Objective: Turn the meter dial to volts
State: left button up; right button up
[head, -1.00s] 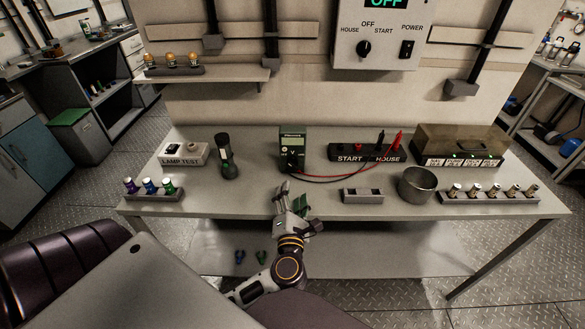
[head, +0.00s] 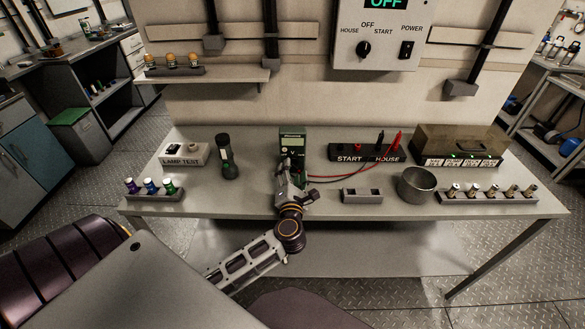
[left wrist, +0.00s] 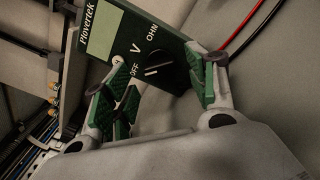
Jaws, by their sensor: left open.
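The green meter (head: 292,140) stands at the back middle of the bench. In the left wrist view the meter (left wrist: 120,42) shows its pale screen and the labels OFF, V and OHM around a black dial (left wrist: 158,70). I cannot tell for sure which label the dial marks. My left gripper (head: 287,170) is in front of the meter and hides its lower face in the head view. In the left wrist view the gripper (left wrist: 160,88) is open, its green-padded fingers on either side of the dial. I cannot tell whether they touch it. My right gripper is not in view.
Red and black leads (head: 345,175) run right from the meter to the START/HOUSE block (head: 350,153). A flashlight (head: 228,158) stands to the left. A two-slot holder (head: 362,196) and a metal cup (head: 416,185) are to the right.

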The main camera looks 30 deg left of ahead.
aim_at(293, 164)
pick_arm(q)
jog(key=shift+x, duration=1.05)
jog(key=shift+w+a, duration=0.15)
jog(key=shift+w, duration=0.1)
jog(key=c, duration=0.8)
jog(key=shift+c, duration=1.2)
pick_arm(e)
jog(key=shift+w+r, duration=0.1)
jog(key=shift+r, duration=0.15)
